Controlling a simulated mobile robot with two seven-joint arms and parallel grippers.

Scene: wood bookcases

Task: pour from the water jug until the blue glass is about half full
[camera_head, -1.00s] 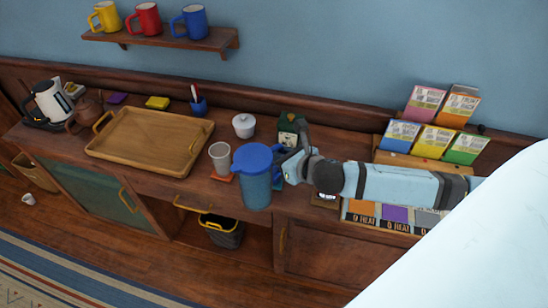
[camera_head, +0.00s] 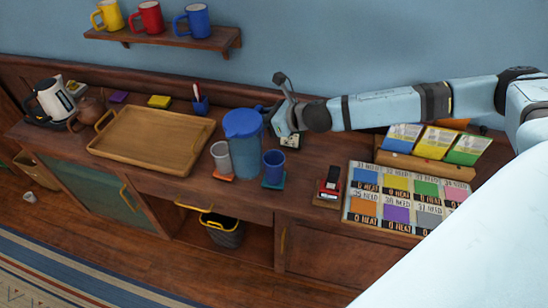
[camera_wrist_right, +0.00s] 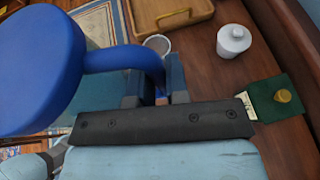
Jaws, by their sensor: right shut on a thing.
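The water jug (camera_head: 245,155) has a blue lid and a see-through blue body. It looks upright, behind and left of the blue glass in the head view. My right gripper (camera_head: 272,112) is shut on its handle; the lid (camera_wrist_right: 38,70) and handle (camera_wrist_right: 125,60) show in the right wrist view. I cannot tell whether the jug's base touches the counter. The blue glass (camera_head: 274,168) stands upright on a teal coaster (camera_head: 273,185); its contents are not visible. My left gripper is not in view.
A grey glass (camera_head: 220,158) on an orange coaster stands close left of the jug. A wooden tray (camera_head: 150,165) lies farther left. A small red-and-black device (camera_head: 329,186) and a colour chart board (camera_head: 358,225) are to the right. A white lidded pot (camera_wrist_right: 233,40) shows in the wrist view.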

